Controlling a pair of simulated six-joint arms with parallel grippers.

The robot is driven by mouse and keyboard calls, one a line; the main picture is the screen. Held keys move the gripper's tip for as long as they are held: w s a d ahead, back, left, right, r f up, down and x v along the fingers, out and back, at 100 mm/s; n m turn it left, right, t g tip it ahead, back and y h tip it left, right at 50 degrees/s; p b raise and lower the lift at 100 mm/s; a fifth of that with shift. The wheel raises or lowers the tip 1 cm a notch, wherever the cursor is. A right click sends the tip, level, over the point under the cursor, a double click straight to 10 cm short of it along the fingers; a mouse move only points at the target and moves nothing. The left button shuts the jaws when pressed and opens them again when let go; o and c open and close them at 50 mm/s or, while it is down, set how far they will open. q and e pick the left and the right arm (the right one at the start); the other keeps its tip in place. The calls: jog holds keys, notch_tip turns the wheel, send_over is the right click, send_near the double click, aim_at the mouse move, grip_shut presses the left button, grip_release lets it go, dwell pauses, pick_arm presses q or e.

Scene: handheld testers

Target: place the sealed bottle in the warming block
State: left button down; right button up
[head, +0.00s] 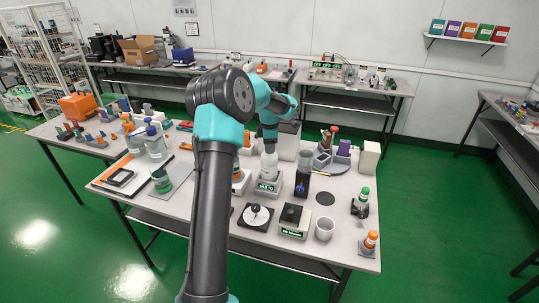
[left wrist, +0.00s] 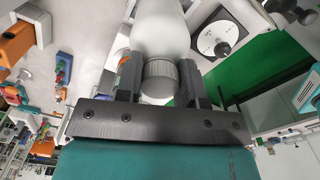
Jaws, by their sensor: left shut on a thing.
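A white bottle (head: 269,166) with a grey ribbed cap (left wrist: 160,78) is upright in my left gripper (head: 269,147). The fingers of the left gripper (left wrist: 159,84) are shut around the cap in the left wrist view. The bottle stands directly over a pale block with a green lit display (head: 267,188), which looks like the warming block. The bottle's lower end meets the block's top in the head view; I cannot tell whether it is seated in it or just above. My right gripper is not in view.
A dark round pad (head: 325,198) lies bare at right.

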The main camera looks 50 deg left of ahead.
pick_arm(q)
jog(key=shift+f, duration=2)
jog(key=c, duration=0.7)
grip_release()
jog(key=shift+f, duration=0.15)
jog(key=shift+c, duration=0.2)
notch_tip(320, 180, up, 12)
jog(key=shift+r, duration=0.2)
